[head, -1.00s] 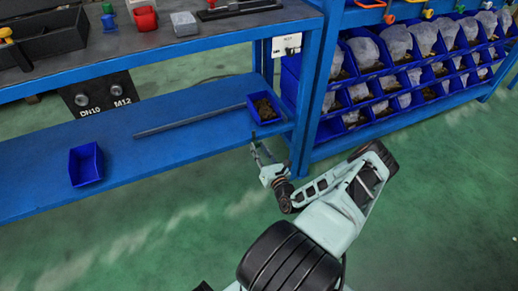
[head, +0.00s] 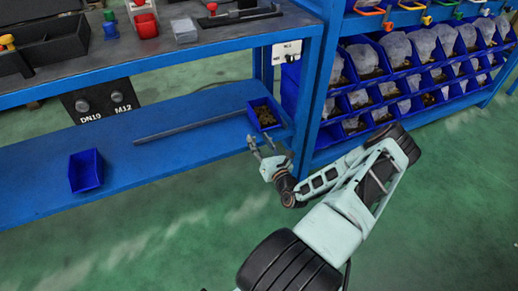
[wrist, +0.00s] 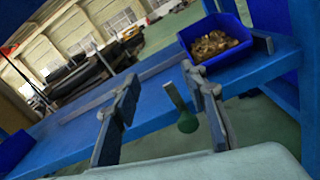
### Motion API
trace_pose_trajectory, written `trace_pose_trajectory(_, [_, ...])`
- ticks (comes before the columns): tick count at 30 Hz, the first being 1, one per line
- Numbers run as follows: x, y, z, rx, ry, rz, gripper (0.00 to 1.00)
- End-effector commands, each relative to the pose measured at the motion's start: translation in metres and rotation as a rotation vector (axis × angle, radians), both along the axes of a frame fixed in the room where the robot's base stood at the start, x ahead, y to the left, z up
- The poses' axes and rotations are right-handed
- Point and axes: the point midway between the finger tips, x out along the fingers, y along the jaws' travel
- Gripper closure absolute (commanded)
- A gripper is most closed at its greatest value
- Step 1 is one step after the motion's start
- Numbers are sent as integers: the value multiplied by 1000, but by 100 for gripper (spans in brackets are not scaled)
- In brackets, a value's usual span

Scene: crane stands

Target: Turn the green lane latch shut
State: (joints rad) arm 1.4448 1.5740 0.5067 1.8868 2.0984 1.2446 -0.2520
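A grey lever with a dark green knob (wrist: 187,122), which looks like the green lane latch, shows in the wrist view near the blue lower shelf's front edge. It appears between my gripper's (wrist: 161,77) two dark fingers, with visible space on both sides. I cannot tell how far it is in depth. The latch cannot be made out in the head view. There my gripper (head: 261,140) is open and empty at the shelf's (head: 195,152) right front edge, just below the blue bin of brown pieces (head: 265,114).
A grey bar (head: 190,127) lies along the shelf. An empty blue bin (head: 86,170) stands at left. A blue post (head: 308,100) rises right of my gripper, beside a rack of blue bins (head: 400,85). The green floor in front is clear.

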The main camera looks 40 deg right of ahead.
Motion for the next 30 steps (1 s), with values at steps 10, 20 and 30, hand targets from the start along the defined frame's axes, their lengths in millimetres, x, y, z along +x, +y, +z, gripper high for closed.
trace_pose_trajectory(10, [0, 0, 19, 0, 0, 0, 60])
trace_pose_trajectory(20, [0, 0, 19, 0, 0, 0, 60])
trace_pose_trajectory(30, [6, 15, 14, -107, 115, 123, 60])
